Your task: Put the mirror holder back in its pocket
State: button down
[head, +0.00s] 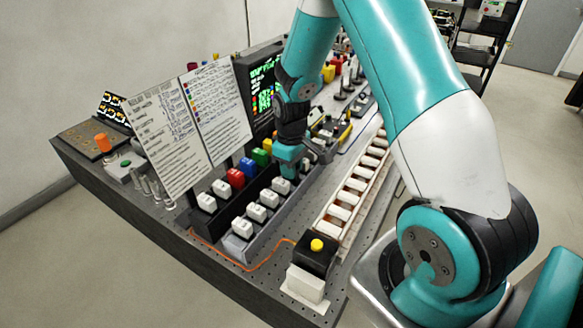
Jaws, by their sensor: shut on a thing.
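My gripper (304,166) is at the far right end of a dark rack (215,228) with a lighter grey front row. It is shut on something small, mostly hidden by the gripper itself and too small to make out. I cannot tell which piece is the mirror holder, or whether the held thing is in a pocket or above it. White blocks stand in the front row, such as this white block (256,212).
Two printed sheets (188,130) stand upright behind the rack. A track of white bars (348,198) runs along the right. A black box with a yellow button (317,245) is at the front. An orange cable (262,262) crosses the bench. A screen (263,88) stands behind.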

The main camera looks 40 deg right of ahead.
jog(key=shift+f, duration=0.45)
jog(key=shift+f, duration=0.15)
jog(key=c, duration=1)
grip_release()
